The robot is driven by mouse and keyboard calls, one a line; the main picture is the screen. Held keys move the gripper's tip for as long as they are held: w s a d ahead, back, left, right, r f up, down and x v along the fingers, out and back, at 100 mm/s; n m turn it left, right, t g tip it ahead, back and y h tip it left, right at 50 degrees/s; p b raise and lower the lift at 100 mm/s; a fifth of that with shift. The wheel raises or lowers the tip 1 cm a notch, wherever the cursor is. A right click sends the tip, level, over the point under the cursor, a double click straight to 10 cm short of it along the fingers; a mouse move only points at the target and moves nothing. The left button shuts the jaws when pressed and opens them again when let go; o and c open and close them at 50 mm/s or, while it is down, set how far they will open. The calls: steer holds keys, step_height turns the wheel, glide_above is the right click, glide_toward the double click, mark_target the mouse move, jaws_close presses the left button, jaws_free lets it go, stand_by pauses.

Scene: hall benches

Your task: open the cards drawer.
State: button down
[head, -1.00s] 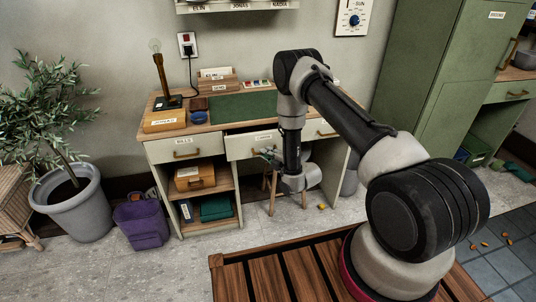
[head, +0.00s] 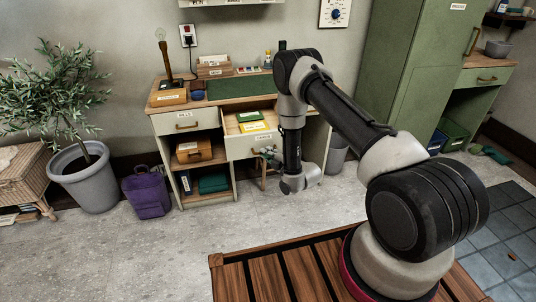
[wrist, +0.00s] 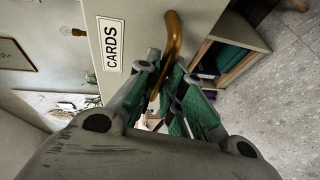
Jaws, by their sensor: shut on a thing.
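The cards drawer (head: 238,148) is the middle drawer of the desk and stands pulled out, with green and yellow items (head: 255,126) showing inside. In the wrist view its front (wrist: 140,28) carries a label reading CARDS (wrist: 111,45) and a curved brass handle (wrist: 173,38). My gripper (wrist: 163,78) has its green-padded fingers closed around the handle. In the head view my gripper (head: 268,154) is at the drawer front, and my arm hides the drawer's right part.
The desk (head: 165,102) holds a lamp (head: 163,55), a card box and a green mat (head: 238,87). A left drawer (head: 188,122) is shut above open shelves. The floor before the desk is clear.

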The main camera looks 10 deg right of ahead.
steer(key=shift+s, duration=0.2)
steer(key=c, duration=1.5)
jaws_free()
steer(key=v, duration=1.2)
